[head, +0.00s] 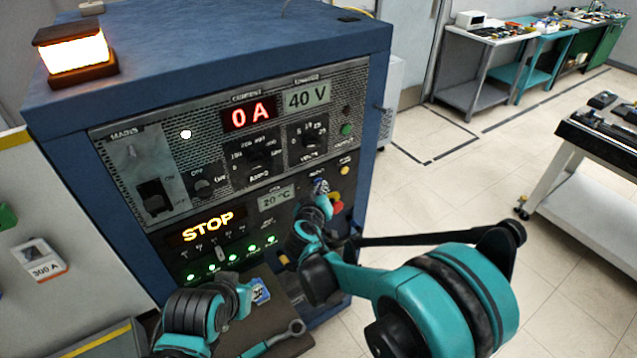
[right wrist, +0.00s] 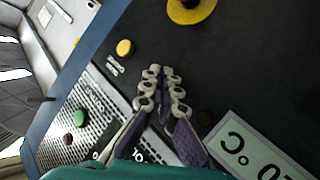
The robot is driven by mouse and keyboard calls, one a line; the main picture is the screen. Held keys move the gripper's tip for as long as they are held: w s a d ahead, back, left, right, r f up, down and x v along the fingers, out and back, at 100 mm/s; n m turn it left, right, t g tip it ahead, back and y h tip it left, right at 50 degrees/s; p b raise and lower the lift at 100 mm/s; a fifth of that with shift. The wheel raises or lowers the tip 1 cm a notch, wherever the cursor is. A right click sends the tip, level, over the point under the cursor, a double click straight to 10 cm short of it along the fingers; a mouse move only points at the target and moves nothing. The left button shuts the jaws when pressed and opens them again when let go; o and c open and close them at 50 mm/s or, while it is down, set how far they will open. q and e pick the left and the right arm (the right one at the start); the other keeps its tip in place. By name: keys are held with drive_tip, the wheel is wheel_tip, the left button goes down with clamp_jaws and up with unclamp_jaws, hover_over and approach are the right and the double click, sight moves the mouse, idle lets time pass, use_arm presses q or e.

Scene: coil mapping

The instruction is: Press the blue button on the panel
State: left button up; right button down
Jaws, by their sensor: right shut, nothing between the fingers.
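The blue cabinet's control panel (head: 225,150) stands in front of me. I cannot make out a blue button in either view; my right gripper and arm cover part of the lower right panel. My right gripper (head: 320,187) is in front of that part, close to the temperature display. In the right wrist view the same gripper (right wrist: 162,72) has its fingertips together, empty, over the dark panel. Whether it touches the panel cannot be told. My left gripper (head: 260,291) is low, over the dark shelf below the panel, and its fingers are too small to read.
A yellow button (head: 345,171), a green button (head: 347,129) and a red stop button (head: 337,206) sit near the panel's right edge. The temperature display (right wrist: 255,150) shows in the right wrist view. A wrench (head: 280,338) lies on the shelf. Open floor is to the right.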

drive_tip(key=shift+w+a, duration=0.15)
drive_tip(key=shift+w, duration=0.05)
drive_tip(key=shift+s, duration=0.1)
idle(0.4)
drive_tip(key=shift+s+d, duration=0.5)
drive_tip(key=shift+s, duration=0.1)
drive_tip(key=shift+s+d, duration=0.75)
drive_tip(key=shift+s, duration=0.25)
drive_tip(key=shift+s+d, duration=0.7)
drive_tip(key=shift+s, duration=0.3)
